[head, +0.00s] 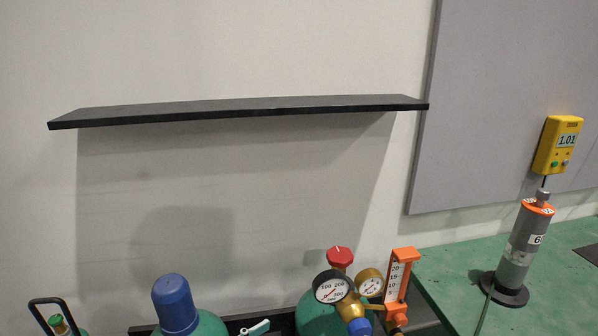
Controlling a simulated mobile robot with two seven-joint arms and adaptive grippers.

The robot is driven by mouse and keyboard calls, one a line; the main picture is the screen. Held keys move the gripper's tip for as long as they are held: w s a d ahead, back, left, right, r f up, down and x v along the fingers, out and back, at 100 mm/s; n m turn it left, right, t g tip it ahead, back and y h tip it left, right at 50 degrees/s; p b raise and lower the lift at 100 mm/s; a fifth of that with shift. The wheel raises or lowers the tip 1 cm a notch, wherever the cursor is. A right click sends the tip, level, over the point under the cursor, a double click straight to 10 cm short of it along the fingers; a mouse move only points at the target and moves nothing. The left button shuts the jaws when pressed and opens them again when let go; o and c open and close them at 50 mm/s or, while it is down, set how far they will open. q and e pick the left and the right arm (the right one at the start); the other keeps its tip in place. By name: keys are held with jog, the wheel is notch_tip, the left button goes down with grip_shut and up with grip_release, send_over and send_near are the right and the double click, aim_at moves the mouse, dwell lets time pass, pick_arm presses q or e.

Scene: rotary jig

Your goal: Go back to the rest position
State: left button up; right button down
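Neither of my grippers is in the head view, and no part of my arms shows. The view takes in a pale wall with an empty black shelf (240,109) on it. Below it stand green gas cylinders, cut off by the bottom edge. One has a blue cap (174,304). Another carries a regulator with a red knob (340,257), a dark-rimmed gauge (331,287), a brass gauge (370,283) and an orange flow meter (398,279).
A grey cylindrical device (519,248) stands on a round black base on the green surface (455,265) at right. A yellow meter (557,146) reading 1.01 is above it. A grey panel (500,90) covers the right wall. A black handle (48,302) is at lower left.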

pick_arm(q)
jog(key=s+a+f+n+y, duration=0.2)
jog(key=s+a+f+y, duration=0.2)
jog(key=s+a+f, duration=0.3)
jog(key=s+a+f+n+y, duration=0.1)
jog(key=s+a+f+y, duration=0.2)
jog(key=s+a+f, duration=0.4)
notch_tip(320, 180, down, 7)
jog(key=shift+s+a+f+n+g+y, duration=0.1)
jog(key=shift+s+a+n+g+y, duration=0.05)
jog(key=shift+s+n+g+y, duration=0.2)
jog(key=shift+w, duration=0.1)
dwell(2.8)
